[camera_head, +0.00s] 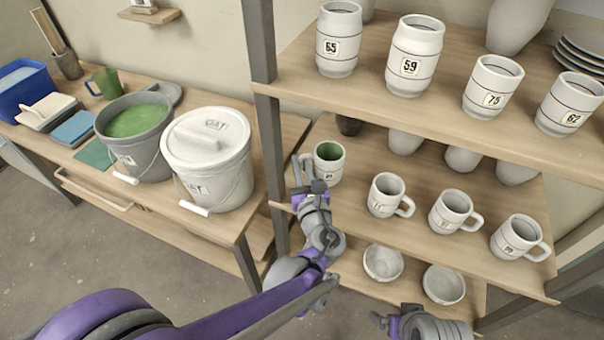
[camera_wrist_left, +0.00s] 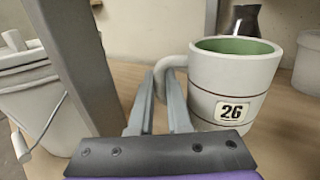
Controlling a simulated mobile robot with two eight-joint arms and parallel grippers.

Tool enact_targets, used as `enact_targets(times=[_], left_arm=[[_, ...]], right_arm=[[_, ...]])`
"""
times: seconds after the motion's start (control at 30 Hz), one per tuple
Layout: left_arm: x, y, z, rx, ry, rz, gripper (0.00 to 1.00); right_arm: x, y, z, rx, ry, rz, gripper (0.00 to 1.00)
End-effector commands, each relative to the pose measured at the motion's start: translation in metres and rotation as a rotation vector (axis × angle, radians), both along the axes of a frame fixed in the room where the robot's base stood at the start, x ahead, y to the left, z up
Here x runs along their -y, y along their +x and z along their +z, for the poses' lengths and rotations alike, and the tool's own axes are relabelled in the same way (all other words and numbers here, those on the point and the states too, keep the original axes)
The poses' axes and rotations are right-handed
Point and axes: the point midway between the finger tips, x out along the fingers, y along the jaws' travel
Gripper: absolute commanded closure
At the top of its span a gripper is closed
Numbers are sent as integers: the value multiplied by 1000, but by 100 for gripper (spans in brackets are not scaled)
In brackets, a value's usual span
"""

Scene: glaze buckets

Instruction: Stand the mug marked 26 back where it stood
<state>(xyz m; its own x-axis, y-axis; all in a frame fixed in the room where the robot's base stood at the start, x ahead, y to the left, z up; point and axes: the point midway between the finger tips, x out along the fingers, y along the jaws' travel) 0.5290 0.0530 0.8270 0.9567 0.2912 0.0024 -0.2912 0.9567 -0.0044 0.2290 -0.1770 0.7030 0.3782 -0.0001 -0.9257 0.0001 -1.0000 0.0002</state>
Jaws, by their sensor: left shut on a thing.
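The mug marked 26 (camera_head: 333,172) is white with dark bands and green inside; its label is clear in the wrist view (camera_wrist_left: 232,96). It is upright at the left end of the middle shelf (camera_head: 345,209), left of a row of mugs. I cannot tell whether its base touches the board. My left gripper (camera_head: 303,172) is shut on the mug's handle (camera_wrist_left: 168,70), with both fingers (camera_wrist_left: 160,92) around it. My right gripper (camera_head: 380,320) shows small at the bottom of the head view; its jaw opening is unclear.
A shelf post (camera_head: 270,135) stands close left of my left gripper. Beyond it, a lidded white bucket (camera_head: 208,160) and a bucket of green glaze (camera_head: 137,130) stand on a bench. More mugs (camera_head: 386,194) stand to the right. The upper shelf (camera_head: 420,95) overhangs.

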Motion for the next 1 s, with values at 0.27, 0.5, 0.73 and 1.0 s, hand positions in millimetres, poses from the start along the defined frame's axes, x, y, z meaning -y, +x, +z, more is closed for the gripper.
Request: enact_targets(times=[0.27,0.5,0.73,1.0], left_arm=[[0,0,-33,0,0,0,100],[0,0,-33,0,0,0,100],[0,0,-35,0,0,0,59],[0,0,-34,0,0,0,55]], right_arm=[[0,2,-14,-4,0,0,0],[0,2,-14,-4,0,0,0],[0,2,-16,-5,0,0,0],[0,2,-15,-5,0,0,0]])
